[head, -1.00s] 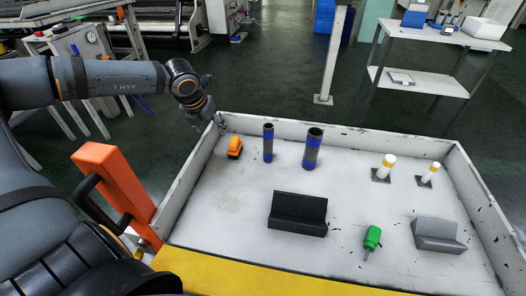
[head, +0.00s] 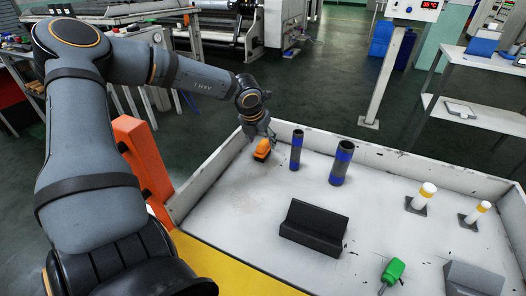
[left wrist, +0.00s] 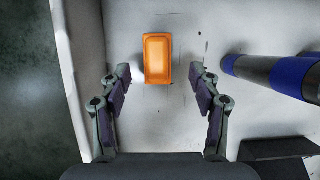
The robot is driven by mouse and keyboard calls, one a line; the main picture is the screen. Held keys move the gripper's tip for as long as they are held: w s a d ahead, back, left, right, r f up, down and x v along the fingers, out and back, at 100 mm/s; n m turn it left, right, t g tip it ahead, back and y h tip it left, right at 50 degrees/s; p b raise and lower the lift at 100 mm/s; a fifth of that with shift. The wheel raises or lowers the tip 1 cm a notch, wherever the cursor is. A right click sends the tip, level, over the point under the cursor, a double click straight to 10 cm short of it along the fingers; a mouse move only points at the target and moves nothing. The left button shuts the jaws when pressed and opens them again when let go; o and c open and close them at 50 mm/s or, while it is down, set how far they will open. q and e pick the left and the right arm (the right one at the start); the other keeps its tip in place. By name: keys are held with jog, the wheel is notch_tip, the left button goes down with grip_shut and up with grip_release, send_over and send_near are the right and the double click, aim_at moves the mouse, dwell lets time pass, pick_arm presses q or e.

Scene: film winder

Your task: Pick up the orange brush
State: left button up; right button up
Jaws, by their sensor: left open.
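The orange brush (head: 262,149) stands on the white tray floor in its far left corner, near the left wall. In the left wrist view the orange brush (left wrist: 158,58) shows from above as an orange block, upright in the picture and just ahead of the fingertips. My left gripper (head: 268,133) is above and just behind the brush in the head view. In the left wrist view my left gripper (left wrist: 161,78) is open, its two fingers to either side of the brush's near end and apart from it. My right gripper is not in view.
The white tray (head: 225,187) has raised walls. Two dark cylinders with blue bands (head: 296,150) (head: 341,162) stand right of the brush.

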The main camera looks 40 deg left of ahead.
aim_at(262, 144)
pick_arm(q)
jog(key=x, duration=0.5)
jog(key=shift+s+a, duration=0.1)
jog(key=shift+a, duration=0.05)
jog(key=shift+f, duration=0.1)
jog(key=c, duration=1.3)
